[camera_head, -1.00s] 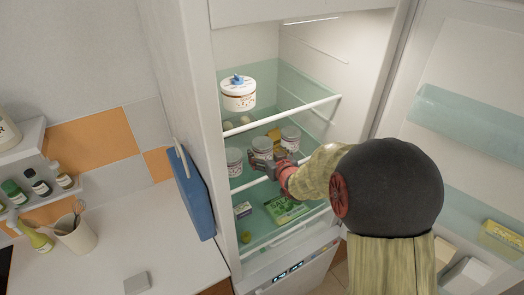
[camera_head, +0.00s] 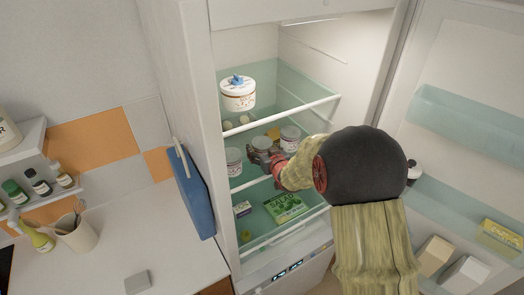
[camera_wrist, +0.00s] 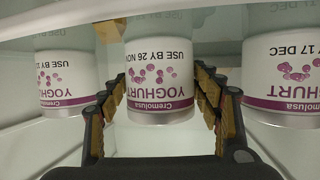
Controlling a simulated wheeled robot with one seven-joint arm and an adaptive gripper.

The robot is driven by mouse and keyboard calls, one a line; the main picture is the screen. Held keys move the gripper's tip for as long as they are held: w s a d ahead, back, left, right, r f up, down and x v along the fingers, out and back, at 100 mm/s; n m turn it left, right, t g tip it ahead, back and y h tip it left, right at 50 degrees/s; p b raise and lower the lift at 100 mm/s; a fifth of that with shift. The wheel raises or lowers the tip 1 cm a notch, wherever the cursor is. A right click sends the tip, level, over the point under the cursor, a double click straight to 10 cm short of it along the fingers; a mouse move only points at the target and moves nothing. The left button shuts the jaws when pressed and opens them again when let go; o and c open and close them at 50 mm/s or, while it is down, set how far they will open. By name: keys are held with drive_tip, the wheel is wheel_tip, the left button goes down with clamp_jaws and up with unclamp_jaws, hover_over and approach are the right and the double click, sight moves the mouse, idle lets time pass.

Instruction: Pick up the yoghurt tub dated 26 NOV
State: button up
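Three white yoghurt tubs with purple bands stand in a row on a fridge shelf, upside down in the wrist view. The middle tub (camera_wrist: 160,75) reads "USE BY 26 NOV"; in the head view it (camera_head: 262,143) is partly hidden by my gripper (camera_head: 264,158). My gripper (camera_wrist: 161,78) is open, with its fingers either side of the middle tub and narrow gaps showing. The right tub (camera_wrist: 283,70) reads "17 DEC"; it also shows in the head view (camera_head: 290,138). The left tub (camera_wrist: 66,80) has a partly hidden date; it also shows in the head view (camera_head: 234,160).
The neighbouring tubs stand close outside my fingers. A large white tub with a blue top (camera_head: 238,95) is on the shelf above. A green salad pack (camera_head: 285,208) lies on the shelf below. The fridge door (camera_head: 470,60) stands open at right.

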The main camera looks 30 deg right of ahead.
drive_tip(key=c, duration=1)
drive_tip(key=shift+r, duration=0.1)
